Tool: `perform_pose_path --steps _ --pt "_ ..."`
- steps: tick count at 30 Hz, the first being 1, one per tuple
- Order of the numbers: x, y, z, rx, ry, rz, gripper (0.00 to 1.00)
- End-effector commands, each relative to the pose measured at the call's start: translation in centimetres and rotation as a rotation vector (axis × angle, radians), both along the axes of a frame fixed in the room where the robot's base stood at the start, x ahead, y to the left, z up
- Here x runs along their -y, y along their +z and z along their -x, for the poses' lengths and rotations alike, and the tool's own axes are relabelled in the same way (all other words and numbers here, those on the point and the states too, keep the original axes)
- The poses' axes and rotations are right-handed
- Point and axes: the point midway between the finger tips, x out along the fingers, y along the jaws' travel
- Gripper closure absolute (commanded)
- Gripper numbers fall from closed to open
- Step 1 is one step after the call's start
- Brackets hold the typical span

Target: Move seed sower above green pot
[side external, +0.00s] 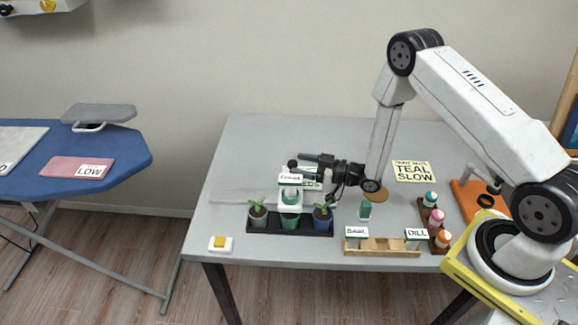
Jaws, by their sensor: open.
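My gripper (294,168) is open, pointing left beside the top of this device. The fingertips are small and partly overlap it, so contact cannot be told. A smaller green and white item (365,209) stands to the right.
A wooden rack (382,247) with labels, one reading DILL, lies at the front edge. Bottles with coloured caps (437,218) stand right. A note (412,172) reads TEAL SLOW. The table's (250,150) back left is clear.

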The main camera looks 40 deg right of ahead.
Motion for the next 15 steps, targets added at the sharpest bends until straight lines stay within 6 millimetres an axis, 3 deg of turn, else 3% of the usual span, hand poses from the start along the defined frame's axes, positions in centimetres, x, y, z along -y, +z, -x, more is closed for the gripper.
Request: perform_pose_path --steps 7,15 --pt "1.4 0.0 2.2 0.000 -0.002 0.000 0.25" --pt "1.7 0.1 2.7 0.002 0.000 0.000 0.25"
